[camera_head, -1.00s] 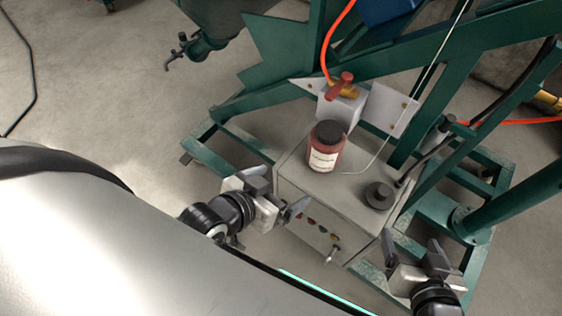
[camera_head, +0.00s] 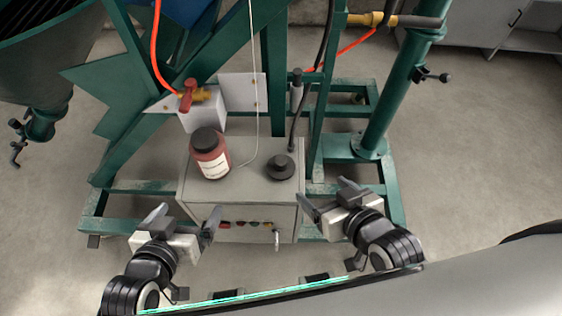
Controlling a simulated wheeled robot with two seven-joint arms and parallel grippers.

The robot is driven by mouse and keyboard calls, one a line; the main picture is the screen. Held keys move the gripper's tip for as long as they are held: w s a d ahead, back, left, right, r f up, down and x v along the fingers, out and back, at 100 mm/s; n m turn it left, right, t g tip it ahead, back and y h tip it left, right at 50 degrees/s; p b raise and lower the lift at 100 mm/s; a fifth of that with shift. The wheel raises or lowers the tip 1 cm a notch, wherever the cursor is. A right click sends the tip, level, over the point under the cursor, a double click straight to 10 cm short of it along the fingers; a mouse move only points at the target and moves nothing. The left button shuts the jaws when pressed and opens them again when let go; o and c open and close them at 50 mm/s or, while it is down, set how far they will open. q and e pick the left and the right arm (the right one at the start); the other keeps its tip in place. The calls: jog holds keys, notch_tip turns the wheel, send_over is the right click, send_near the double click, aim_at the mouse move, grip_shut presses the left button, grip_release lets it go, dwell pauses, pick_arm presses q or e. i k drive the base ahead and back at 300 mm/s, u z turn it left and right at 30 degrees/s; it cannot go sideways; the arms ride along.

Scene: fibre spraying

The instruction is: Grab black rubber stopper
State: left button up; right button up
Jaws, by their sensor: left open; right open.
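The black rubber stopper (camera_head: 281,167) sits upright on the right part of the grey metal box's top (camera_head: 256,190), a short knob on a wider round base. My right gripper (camera_head: 328,194) is open and empty, in front of the stopper and to its right, apart from it. My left gripper (camera_head: 182,217) is open and empty near the front left corner of the box, away from the stopper.
A red-brown bottle (camera_head: 211,160) with a black cap stands left of the stopper on the box. A thin tube hangs between them. A green steel frame (camera_head: 323,120) stands behind and around the box. A small tap (camera_head: 276,238) juts from the box front.

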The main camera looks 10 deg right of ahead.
aim_at(280, 167)
jog(key=z, duration=0.8)
jog(key=k, duration=0.2)
jog(key=z, duration=2.3)
jog(key=k, duration=1.15)
jog(key=u, duration=1.85)
jog(key=i, duration=0.5)
jog(key=u, duration=0.15)
